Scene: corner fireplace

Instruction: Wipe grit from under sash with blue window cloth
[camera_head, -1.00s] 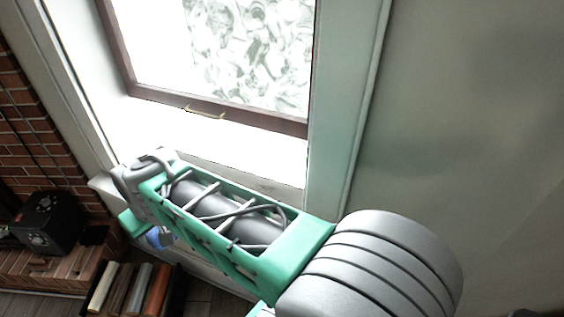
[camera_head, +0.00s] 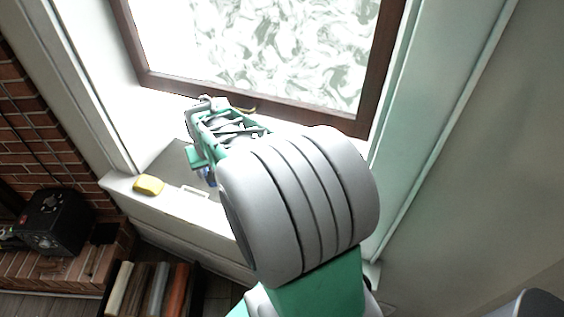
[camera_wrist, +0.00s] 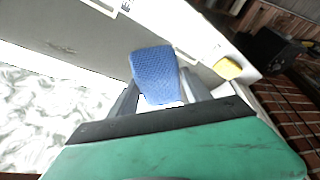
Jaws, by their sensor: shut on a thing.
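My gripper (camera_head: 205,168) is shut on the blue cloth (camera_wrist: 155,72), which stands out between the fingers in the wrist view. In the head view only a sliver of the cloth (camera_head: 211,178) shows below my gripper, above the sill. The brown-framed sash (camera_head: 290,112) with patterned glass and a brass handle (camera_head: 243,109) is behind my arm, which hides part of its lower edge. In the wrist view a patch of dark specks, seemingly grit (camera_wrist: 62,48), lies on the grey surface near the glass, apart from the cloth.
A yellow sponge (camera_head: 148,185) lies on the left end of the sill (camera_head: 122,188), with a white handle-like piece (camera_head: 195,191) to its right. A black stove-like box (camera_head: 52,222) stands by the brick wall (camera_head: 30,130). A box of books (camera_head: 150,290) is on the floor.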

